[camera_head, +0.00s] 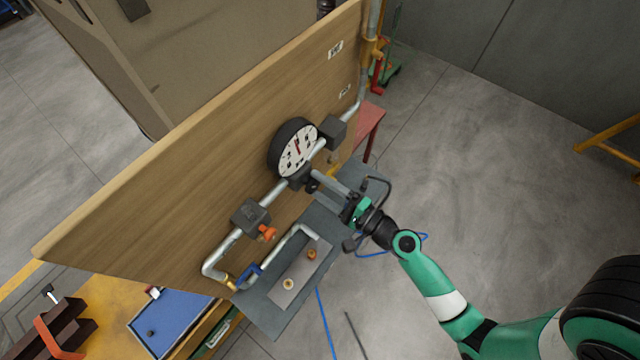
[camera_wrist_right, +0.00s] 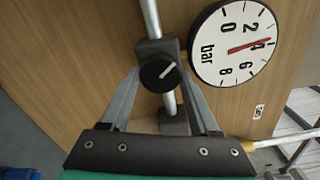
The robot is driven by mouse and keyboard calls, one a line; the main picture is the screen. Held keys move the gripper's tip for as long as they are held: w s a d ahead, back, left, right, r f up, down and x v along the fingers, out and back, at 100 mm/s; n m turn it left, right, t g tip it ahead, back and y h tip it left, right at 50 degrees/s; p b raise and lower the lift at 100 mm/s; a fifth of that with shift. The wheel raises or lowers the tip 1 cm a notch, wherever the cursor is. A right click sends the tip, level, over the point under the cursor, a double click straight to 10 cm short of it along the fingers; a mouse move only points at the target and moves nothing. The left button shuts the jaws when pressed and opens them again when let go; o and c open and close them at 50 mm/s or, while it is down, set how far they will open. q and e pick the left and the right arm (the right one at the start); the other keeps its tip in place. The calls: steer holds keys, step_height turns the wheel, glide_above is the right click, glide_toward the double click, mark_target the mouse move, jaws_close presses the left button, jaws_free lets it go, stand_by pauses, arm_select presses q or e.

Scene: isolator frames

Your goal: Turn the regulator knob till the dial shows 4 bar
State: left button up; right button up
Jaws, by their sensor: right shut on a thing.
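The round white pressure dial (camera_head: 298,151) with a black rim is mounted on the wooden panel. It also shows in the right wrist view (camera_wrist_right: 213,55), where its red needle lies across the 4 mark. The black regulator knob (camera_wrist_right: 157,76) has a white pointer line and sits on the pipe beside the dial. In the head view the knob (camera_head: 311,187) is partly hidden by the fingers. My right gripper (camera_head: 322,184) is at the knob. In the wrist view its two fingers (camera_wrist_right: 160,80) lie on either side of the knob, shut on it. My left gripper is not in view.
A grey pipe (camera_head: 266,203) runs along the wooden panel (camera_head: 190,170). An orange-handled valve (camera_head: 266,233) is lower left of the knob. A grey shelf (camera_head: 265,310) with a metal plate lies below. A blue tray (camera_head: 172,322) sits lower left. The floor at right is open.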

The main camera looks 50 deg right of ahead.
stand_by(0.4)
steer(key=o, duration=1.3)
steer(key=shift+s, duration=0.1)
steer(key=shift+s+f, duration=0.15)
steer(key=shift+s, duration=0.2)
steer(key=s+b, duration=0.4)
steer(key=s, duration=0.6)
steer(key=shift+s, duration=0.4)
